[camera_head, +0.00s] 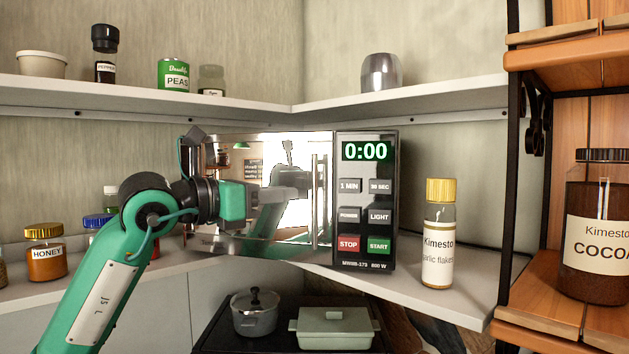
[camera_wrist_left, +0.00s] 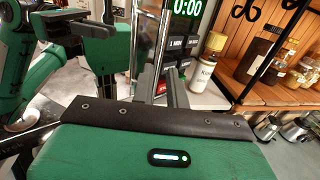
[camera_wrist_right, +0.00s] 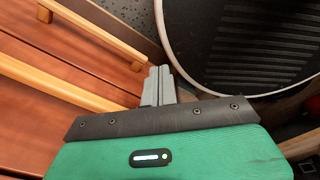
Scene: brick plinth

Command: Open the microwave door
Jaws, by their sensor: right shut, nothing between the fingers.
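The microwave (camera_head: 366,253) stands in the corner on the white counter, its mirror-like door (camera_head: 235,150) shut as far as I can see. A vertical bar handle (camera_head: 319,215) runs along the door's right edge beside the button panel. My left gripper (camera_head: 305,190) is in front of the door with its fingertips at the handle. In the left wrist view its fingers (camera_wrist_left: 163,88) stand a little apart, with the handle bar (camera_wrist_left: 160,40) at them; whether they grip it is unclear. My right gripper (camera_wrist_right: 157,80) shows only in its wrist view, shut and empty over wooden shelving.
A yellow-capped bottle (camera_head: 438,245) stands right of the microwave. A honey jar (camera_head: 46,262) and other jars stand at the left. A shelf (camera_head: 300,108) runs above. A wooden rack (camera_head: 560,60) with a cocoa jar (camera_head: 597,235) is at the right. Pots (camera_head: 255,315) sit below the counter.

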